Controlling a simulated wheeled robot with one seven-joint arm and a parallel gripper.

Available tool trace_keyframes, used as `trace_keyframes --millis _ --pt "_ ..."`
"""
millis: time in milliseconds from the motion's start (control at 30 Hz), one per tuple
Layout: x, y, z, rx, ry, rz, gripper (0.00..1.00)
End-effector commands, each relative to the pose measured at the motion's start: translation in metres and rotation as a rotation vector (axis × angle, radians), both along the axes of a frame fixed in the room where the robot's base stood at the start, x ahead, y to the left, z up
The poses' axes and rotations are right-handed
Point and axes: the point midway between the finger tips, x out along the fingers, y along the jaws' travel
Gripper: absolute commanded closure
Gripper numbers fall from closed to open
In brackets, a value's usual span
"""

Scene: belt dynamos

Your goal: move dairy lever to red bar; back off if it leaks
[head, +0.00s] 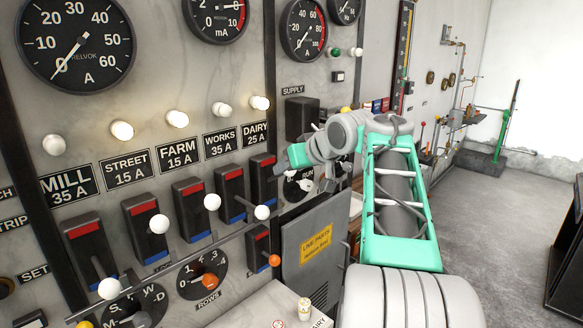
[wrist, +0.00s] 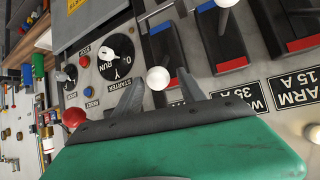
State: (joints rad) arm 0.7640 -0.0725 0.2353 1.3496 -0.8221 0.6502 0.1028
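The dairy switch (head: 264,178) is a dark box with a red bar at its top and a blue bar at its bottom, below the DAIRY 25 A label (head: 255,134). Its white lever knob (wrist: 158,78) shows in the wrist view near the red bar (wrist: 174,82); its stem is hidden. In the head view my arm hides this knob. My gripper (wrist: 161,84) is open, with one finger on each side of the knob and small gaps showing. The gripper also shows in the head view (head: 283,165), but its fingers are unclear there. The dairy lamp (head: 260,103) looks lit.
The works lever's white knob (head: 262,212) hangs low beside the dairy switch. An orange-knobbed lever (head: 274,260) and a grey LIVE PARTS cover (head: 314,250) lie below. A starter dial (wrist: 116,56) and a red knob (wrist: 74,117) are near the gripper. The floor at right is mostly clear.

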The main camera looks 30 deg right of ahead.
Motion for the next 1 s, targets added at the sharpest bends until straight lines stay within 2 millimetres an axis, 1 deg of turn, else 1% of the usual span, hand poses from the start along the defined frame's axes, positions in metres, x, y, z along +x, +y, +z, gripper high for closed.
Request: trace_keyframes --millis 67,333,467,600,700,800,1000 --pt "0.0 -0.001 -0.001 0.001 0.001 -0.001 0.47" --pt "-0.003 -0.002 0.001 0.0 0.001 -0.003 0.47" --pt "-0.019 -0.003 0.011 -0.001 0.0 -0.004 0.47" --pt "-0.043 -0.004 0.028 -0.001 0.0 -0.005 0.47" --pt "-0.057 -0.004 0.039 -0.001 0.0 -0.004 0.47" --pt "-0.063 -0.003 0.043 0.0 0.001 -0.003 0.47" --pt "-0.065 -0.002 0.044 0.001 0.002 0.0 0.47"
